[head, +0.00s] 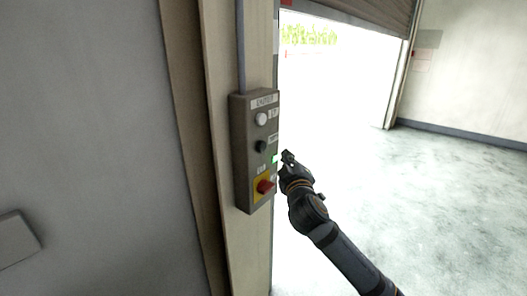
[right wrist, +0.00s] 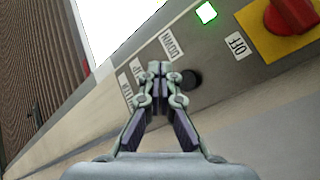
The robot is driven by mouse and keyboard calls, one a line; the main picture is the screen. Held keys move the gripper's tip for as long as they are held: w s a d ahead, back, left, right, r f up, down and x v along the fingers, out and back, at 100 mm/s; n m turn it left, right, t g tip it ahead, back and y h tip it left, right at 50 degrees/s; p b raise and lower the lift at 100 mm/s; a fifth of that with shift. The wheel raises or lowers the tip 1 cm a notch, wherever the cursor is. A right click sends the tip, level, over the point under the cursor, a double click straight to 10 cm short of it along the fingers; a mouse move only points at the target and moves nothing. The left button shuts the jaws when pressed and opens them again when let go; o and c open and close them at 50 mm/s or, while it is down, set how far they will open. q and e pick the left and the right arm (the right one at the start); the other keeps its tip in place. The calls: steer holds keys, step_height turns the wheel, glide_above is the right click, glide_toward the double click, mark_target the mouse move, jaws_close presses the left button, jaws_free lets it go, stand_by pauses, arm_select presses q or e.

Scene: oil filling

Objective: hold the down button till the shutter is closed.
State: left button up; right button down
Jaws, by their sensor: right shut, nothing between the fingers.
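The control box (head: 241,150) is fixed to the door post. It has a white button (head: 261,118) on top, a dark button (head: 261,146) below it, and small labels. In the right wrist view the dark button (right wrist: 191,80) lies near a label reading DOWN (right wrist: 172,46). My right gripper (head: 287,156) is shut and empty, just right of the box. In the right wrist view its fingertips (right wrist: 157,68) appear beside the dark button; contact cannot be told. The shutter (head: 375,12) shows at the top of the doorway, with a bright opening below. My left gripper is out of view.
A green light (head: 274,160) and a red knob (head: 264,187) on a yellow plate sit low on the box. An OFF label (right wrist: 238,46) is beside the knob in the right wrist view. The floor (head: 430,190) at right is clear.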

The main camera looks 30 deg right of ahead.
mark_target(261, 147)
steer(key=shift+w+a, duration=0.35)
steer(key=shift+w, duration=0.45)
steer(key=shift+w+a, duration=0.4)
steer(key=shift+w, duration=0.45)
steer(key=shift+w+a, duration=0.35)
steer(key=shift+w, duration=0.45)
steer(key=shift+w+p, duration=0.1)
steer(key=shift+p, duration=0.2)
steer(key=shift+w+a, duration=0.15)
steer(key=shift+w, duration=0.15)
